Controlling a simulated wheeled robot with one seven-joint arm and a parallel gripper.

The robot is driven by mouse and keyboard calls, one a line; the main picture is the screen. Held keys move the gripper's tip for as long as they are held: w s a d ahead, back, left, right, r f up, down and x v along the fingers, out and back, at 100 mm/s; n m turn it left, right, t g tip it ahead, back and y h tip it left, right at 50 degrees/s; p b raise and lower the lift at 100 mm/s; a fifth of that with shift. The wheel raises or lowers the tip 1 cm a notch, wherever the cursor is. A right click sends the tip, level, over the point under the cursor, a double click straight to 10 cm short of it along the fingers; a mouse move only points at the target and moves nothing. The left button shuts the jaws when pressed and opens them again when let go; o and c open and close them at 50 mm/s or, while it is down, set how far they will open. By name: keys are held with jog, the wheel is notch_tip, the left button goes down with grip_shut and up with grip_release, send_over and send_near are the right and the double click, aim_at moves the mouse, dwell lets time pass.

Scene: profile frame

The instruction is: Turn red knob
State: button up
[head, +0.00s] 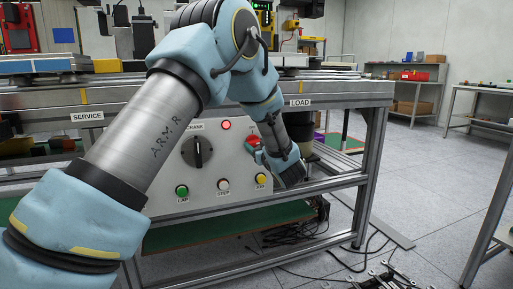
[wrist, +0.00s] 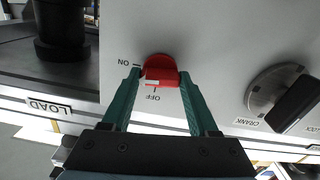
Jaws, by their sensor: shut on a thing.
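The red knob (wrist: 160,66) sits on a light grey panel, with an ON label to its left and an OFF label below it in the wrist view. My gripper (wrist: 161,76) has its two green fingers on either side of the knob's raised grip and is shut on it. A pale mark shows on the front of the grip; I cannot tell exactly which label it lines up with. In the head view the knob (head: 252,140) is partly hidden by my gripper (head: 259,152) at the panel's right side.
A black crank knob (head: 197,152) is on the panel left of the red knob; it also shows in the wrist view (wrist: 290,100). Green (head: 182,191), white (head: 223,184) and yellow (head: 261,179) buttons sit below. A red lamp (head: 226,125) is above. A metal frame rail (head: 335,187) runs nearby.

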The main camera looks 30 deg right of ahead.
jog(key=n+b, duration=1.3)
jog(key=n, duration=0.3)
jog(key=shift+f, duration=0.1)
jog(key=shift+n, duration=0.3)
jog(key=o, duration=1.4)
jog(key=s, duration=0.3)
jog(key=s+a+p, duration=0.1)
jog(key=s, duration=0.3)
jog(key=s+p, duration=0.1)
jog(key=s, duration=0.2)
jog(key=shift+s+a, duration=0.2)
jog(key=shift+s, duration=0.15)
